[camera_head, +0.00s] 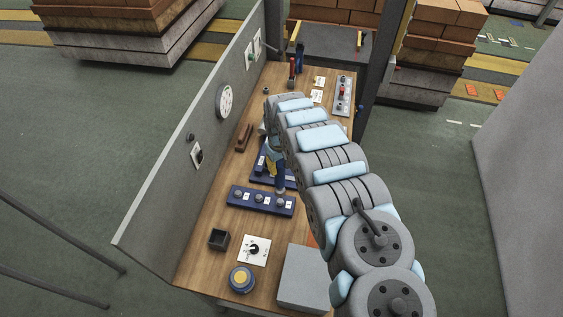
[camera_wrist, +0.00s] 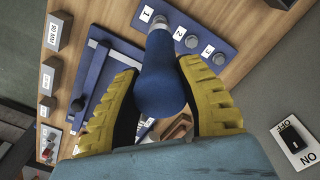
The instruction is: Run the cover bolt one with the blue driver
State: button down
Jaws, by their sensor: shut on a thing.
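The blue driver (camera_wrist: 160,80) is held between the yellow fingers of my gripper (camera_wrist: 165,95); it also shows in the head view (camera_head: 280,180). Its handle is toward my palm and its grey tip points at the blue plate (camera_wrist: 232,40). The tip is over the spot beside label 1 (camera_wrist: 147,14), and it hides the bolt there. I cannot tell whether it touches the bolt. Bolts two (camera_wrist: 192,42) and three (camera_wrist: 219,58) stand clear beside their labels. In the head view, the plate (camera_head: 247,207) lies across the wooden bench, with the driver at its right end.
A second blue plate (camera_head: 260,179) lies just behind, partly hidden by my arm. A dark box (camera_head: 219,239), a switch plate (camera_head: 254,250), a round blue-yellow button (camera_head: 242,279) and a grey block (camera_head: 303,278) are nearer. A grey panel (camera_head: 190,130) borders the left.

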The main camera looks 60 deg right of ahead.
aim_at(280, 179)
dwell(0.5)
jog(key=shift+f+b, duration=1.75)
jog(key=shift+f, duration=1.1)
jog(key=shift+f+b, duration=0.9)
jog(key=shift+f, duration=0.45)
dwell(0.8)
jog(key=shift+r+p, duration=1.8)
jog(key=shift+r, duration=1.7)
